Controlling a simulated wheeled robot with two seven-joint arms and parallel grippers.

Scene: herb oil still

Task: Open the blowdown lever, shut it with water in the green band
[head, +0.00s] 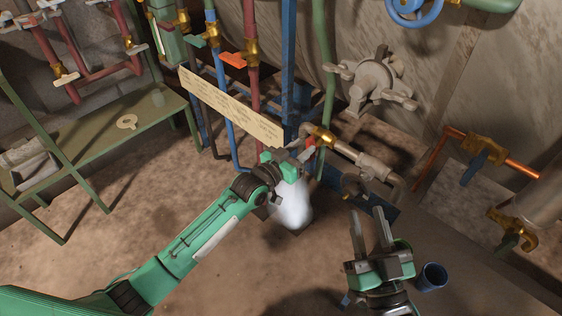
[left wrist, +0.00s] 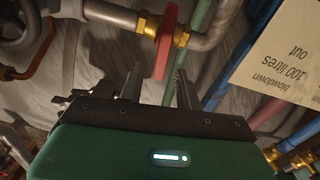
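The red blowdown lever (left wrist: 166,45) sits on a brass valve (left wrist: 150,27) in a grey pipe. In the left wrist view its end lies between the two fingers of my left gripper (left wrist: 158,75), with visible gaps on both sides. In the head view the lever (head: 311,147) is partly hidden by my left gripper (head: 300,158). A white plume (head: 293,207) shows below that gripper. My right gripper (head: 371,232) is open and empty, apart from the pipes.
A cream sign (head: 230,108) hangs left of the valve; in the left wrist view it (left wrist: 285,50) reads "blowdown 100 litres out". Blue, red and green pipes stand behind. A blue cup (head: 432,277) is on the floor at right. A green bench (head: 110,125) is at left.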

